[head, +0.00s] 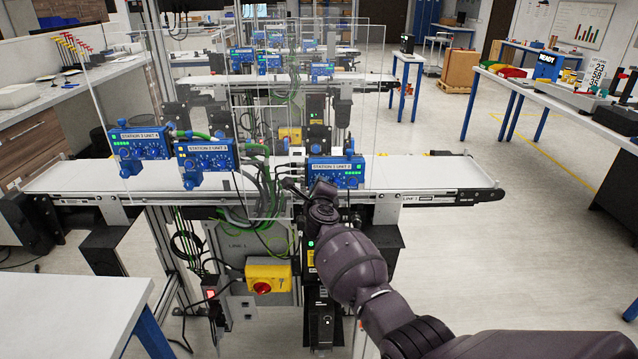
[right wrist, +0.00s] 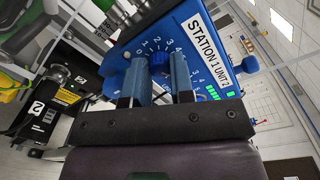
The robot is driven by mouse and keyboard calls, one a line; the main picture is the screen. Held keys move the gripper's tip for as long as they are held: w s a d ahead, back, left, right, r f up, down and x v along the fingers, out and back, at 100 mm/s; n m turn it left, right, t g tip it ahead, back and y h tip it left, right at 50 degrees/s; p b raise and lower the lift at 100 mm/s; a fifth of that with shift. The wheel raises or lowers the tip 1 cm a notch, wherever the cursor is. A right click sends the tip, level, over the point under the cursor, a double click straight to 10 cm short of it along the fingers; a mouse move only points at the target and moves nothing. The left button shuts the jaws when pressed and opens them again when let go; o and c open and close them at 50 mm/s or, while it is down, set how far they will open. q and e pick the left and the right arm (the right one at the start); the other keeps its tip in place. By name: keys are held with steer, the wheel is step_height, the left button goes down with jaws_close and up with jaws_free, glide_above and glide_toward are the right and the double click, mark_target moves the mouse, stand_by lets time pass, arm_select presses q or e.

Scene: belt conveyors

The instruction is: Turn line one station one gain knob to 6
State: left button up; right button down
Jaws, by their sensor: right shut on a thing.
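The blue control unit (head: 337,172) labelled STATION 1 UNIT 2 stands at the front edge of the nearest conveyor in the head view. In the right wrist view the same blue unit (right wrist: 193,42) fills the upper middle, with its scale of white numbers around a dark knob (right wrist: 160,61). My right gripper (right wrist: 159,75) has its two fingers on either side of that knob and is shut on it. The knob's pointer and setting are hidden by the fingers. In the head view my right arm covers the area below the unit. My left gripper is not in view.
Two more blue units, STATION 2 (head: 207,157) and STATION 3 (head: 139,144), stand to the left on the same conveyor (head: 420,172). Clear upright panels (head: 185,90) stand around the line. A yellow box with a red switch (head: 268,275) hangs below.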

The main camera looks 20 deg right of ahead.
stand_by(0.4)
steer(key=c, duration=1)
jaws_free()
steer(key=v, duration=1.1)
steer(key=shift+w, duration=0.1)
